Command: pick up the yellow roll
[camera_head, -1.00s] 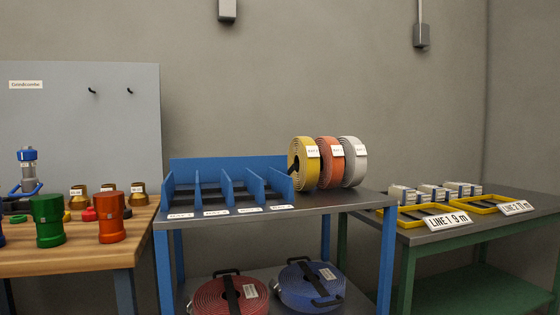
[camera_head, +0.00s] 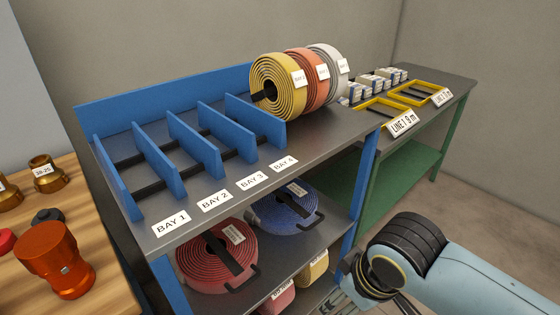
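The yellow roll (camera_head: 277,88) is a coiled flat hose standing on edge on the top shelf, right of the blue dividers. It carries a white label and touches or nearly touches the orange roll (camera_head: 307,80) beside it. A white roll (camera_head: 331,65) stands behind the orange one. My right arm comes in at the lower right. Its gripper (camera_head: 345,292) is partly cut off by the bottom edge, well below and to the right of the yellow roll, and its finger opening is unclear. My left gripper is out of view.
The blue rack (camera_head: 190,152) has empty bays labelled BAY 1 to BAY 4. Red (camera_head: 216,255) and blue (camera_head: 284,207) hose coils lie on the lower shelf. A wooden bench (camera_head: 85,240) with fittings stands left. A green-framed table (camera_head: 430,110) with yellow frames stands right.

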